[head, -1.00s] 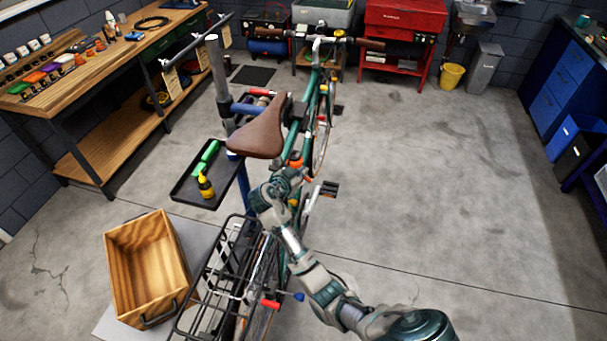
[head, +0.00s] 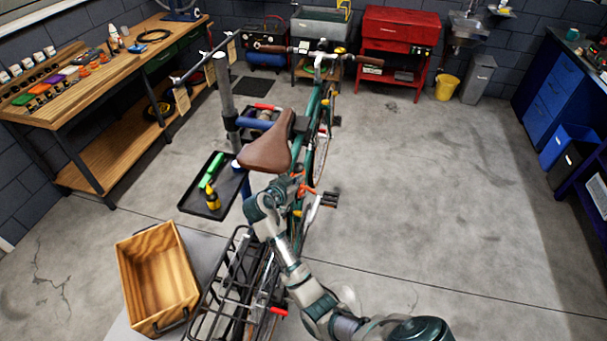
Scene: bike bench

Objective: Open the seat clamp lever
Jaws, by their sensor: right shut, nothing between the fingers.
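The green bike (head: 313,112) stands with its brown saddle (head: 266,152) towards me. A red-orange lever-like piece (head: 307,189), which looks like the seat clamp lever, shows below and right of the saddle, sticking out to the right of the frame. My right gripper (head: 290,187) is shut and empty just left of this piece. I cannot tell whether they touch. The clamp itself is mostly hidden by the gripper and saddle. My left gripper is not in view.
The repair stand post (head: 227,105) and a dark tool tray (head: 226,197) with a yellow bottle (head: 212,198) stand left of the saddle. The black rear rack (head: 225,300) and wooden crate (head: 158,275) are nearer. The floor right of the bike is clear.

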